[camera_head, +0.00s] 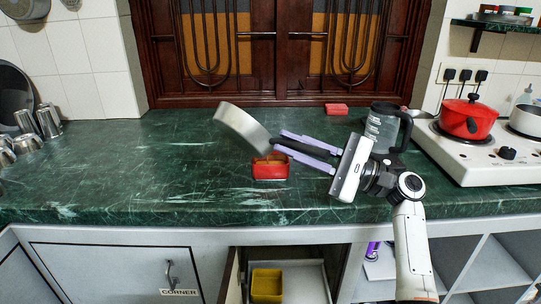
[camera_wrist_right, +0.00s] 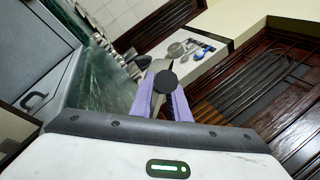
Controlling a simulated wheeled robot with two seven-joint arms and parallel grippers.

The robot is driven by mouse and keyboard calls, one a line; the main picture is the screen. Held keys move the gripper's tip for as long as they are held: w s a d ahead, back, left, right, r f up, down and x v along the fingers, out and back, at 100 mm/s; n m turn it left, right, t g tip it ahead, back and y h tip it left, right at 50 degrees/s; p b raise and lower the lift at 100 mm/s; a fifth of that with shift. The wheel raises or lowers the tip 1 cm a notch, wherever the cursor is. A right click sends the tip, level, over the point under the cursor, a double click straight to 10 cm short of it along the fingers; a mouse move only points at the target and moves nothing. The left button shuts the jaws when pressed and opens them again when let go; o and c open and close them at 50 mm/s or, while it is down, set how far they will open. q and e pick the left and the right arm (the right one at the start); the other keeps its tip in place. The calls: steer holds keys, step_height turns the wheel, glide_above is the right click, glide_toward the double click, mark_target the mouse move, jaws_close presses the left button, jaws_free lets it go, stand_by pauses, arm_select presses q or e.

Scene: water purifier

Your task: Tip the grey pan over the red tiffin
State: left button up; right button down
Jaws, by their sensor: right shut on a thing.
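The grey pan (camera_head: 240,128) is in the air, tilted, in the head view. Its black handle (camera_head: 308,148) points right, into my right gripper (camera_head: 279,142), whose purple fingers are shut on it. In the wrist view the round handle end (camera_wrist_right: 165,82) sits between the fingers, with part of the grey pan (camera_wrist_right: 144,98) behind it. The red tiffin (camera_head: 270,170) stands on the counter just below and to the right of the pan. Its inside is partly hidden. My left gripper is not in view.
The green counter (camera_head: 130,165) is clear on the left. A dark-handled jug (camera_head: 383,128) stands right, behind my right wrist. A red block (camera_head: 336,108) lies near the window. The stove holds a red pot (camera_head: 467,118). Steel cups (camera_head: 48,122) stand far left. An open drawer holds a yellow bin (camera_head: 267,285).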

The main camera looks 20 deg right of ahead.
steer(key=shift+w+d+r+m+t, duration=0.25)
steer(key=shift+d+r+m+t, duration=0.2)
steer(key=shift+m, duration=0.55)
steer(key=shift+w+d+f+m+t, duration=0.15)
steer(key=shift+d+f+m+t, duration=0.3)
steer(key=shift+m, duration=0.25)
stand_by(0.5)
